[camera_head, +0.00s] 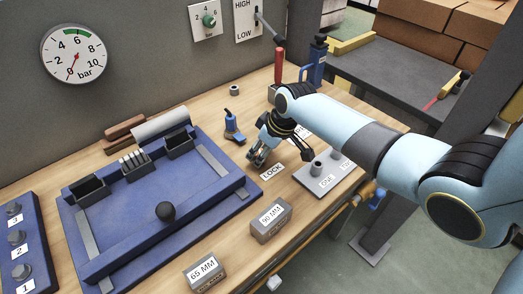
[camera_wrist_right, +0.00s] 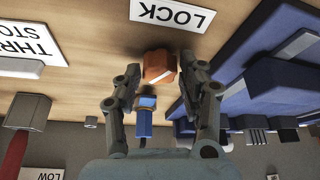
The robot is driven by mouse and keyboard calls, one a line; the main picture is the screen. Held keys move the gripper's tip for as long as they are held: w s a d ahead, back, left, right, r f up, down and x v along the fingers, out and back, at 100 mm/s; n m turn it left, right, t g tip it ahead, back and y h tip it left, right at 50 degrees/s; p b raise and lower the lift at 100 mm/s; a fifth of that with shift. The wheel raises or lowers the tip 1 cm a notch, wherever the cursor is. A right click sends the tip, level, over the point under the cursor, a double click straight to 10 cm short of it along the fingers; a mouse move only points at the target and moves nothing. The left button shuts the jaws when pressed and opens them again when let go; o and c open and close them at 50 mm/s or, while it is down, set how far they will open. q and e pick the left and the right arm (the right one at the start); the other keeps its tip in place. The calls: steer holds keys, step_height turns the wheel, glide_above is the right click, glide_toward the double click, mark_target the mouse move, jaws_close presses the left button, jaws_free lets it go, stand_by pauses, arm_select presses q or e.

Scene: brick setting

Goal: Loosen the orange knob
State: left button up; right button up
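The orange knob (camera_wrist_right: 158,68) shows in the right wrist view, on the wooden bench top beside the white LOCK label (camera_wrist_right: 172,15). My right gripper (camera_wrist_right: 162,72) has its two fingers apart, one on each side of the knob. The right-hand finger is very close to the knob; I cannot tell whether it touches. A gap shows on the other side. In the head view my right gripper (camera_head: 258,157) is low over the bench behind the LOCK label (camera_head: 272,171), and it hides the knob. My left gripper is in neither view.
A small blue device (camera_head: 233,127) stands just left of my right gripper. A blue fixture (camera_head: 130,229) with a black ball knob (camera_head: 166,211) fills the left of the bench. A grey plate with posts (camera_head: 318,183) lies to the right. A red-handled lever (camera_head: 279,66) stands behind.

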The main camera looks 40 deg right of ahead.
steer(key=c, duration=0.7)
